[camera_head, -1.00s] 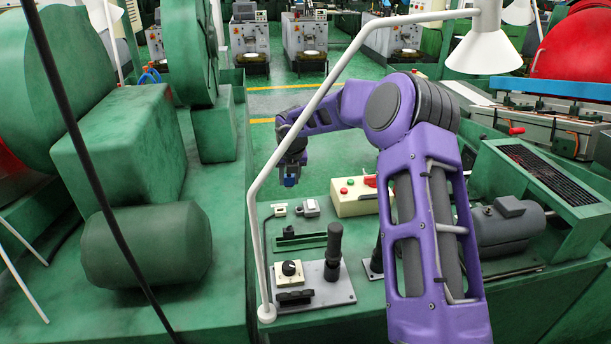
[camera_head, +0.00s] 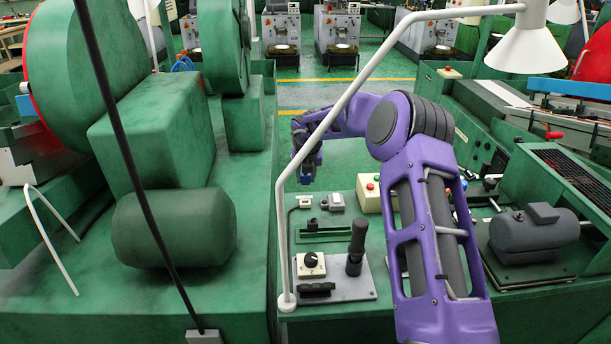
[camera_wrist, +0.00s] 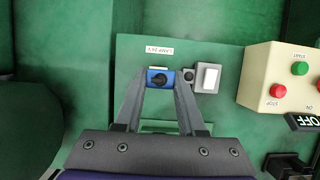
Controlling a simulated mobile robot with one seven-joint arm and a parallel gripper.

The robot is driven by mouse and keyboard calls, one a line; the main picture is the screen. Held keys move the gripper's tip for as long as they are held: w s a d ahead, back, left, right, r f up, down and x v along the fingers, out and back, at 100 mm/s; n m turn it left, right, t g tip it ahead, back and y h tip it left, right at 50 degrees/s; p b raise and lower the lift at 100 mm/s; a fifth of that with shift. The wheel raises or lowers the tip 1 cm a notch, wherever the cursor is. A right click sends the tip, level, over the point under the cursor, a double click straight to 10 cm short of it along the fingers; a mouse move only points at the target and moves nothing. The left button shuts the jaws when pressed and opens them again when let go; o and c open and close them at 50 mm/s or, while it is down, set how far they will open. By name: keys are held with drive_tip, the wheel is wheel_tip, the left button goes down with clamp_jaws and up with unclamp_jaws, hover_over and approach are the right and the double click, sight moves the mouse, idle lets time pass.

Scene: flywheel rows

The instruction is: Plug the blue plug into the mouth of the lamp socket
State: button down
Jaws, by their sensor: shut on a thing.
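My gripper (camera_wrist: 160,80) is shut on the blue plug (camera_wrist: 158,84), which has a dark round middle. In the head view my gripper (camera_head: 308,170) hangs above the far end of the green bench, at its left. The lamp socket (camera_head: 306,202) is a small cream block there, just below the gripper in the picture. In the wrist view only a pale edge of the socket (camera_wrist: 158,68) shows past the plug, under a "LAMP 24V" label (camera_wrist: 160,50). The mouth is hidden behind the plug, and I cannot tell the gap.
A grey switch box (camera_wrist: 208,78) with a white rocker sits close right of the plug. A cream start/stop box (camera_wrist: 278,80) stands further right. The white lamp pole (camera_head: 281,240) rises at the bench's left edge. A black handle (camera_head: 356,245) stands upright nearer.

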drive_tip(key=b, duration=0.1)
hover_over(305, 201)
drive_tip(key=s, duration=0.1)
drive_tip(key=shift+s+f, duration=0.15)
drive_tip(key=shift+f, duration=2.5)
drive_tip(key=shift+p, duration=0.65)
drive_tip(key=shift+f+b, duration=0.4)
drive_tip(key=shift+f, duration=0.8)
drive_tip(key=shift+c, duration=2.1)
unclamp_jaws()
drive_tip(key=shift+f, duration=0.1)
drive_tip(key=shift+s+r, duration=0.1)
drive_tip(key=shift+r, duration=0.4)
drive_tip(key=v, duration=1.1)
drive_tip(key=shift+p, duration=0.35)
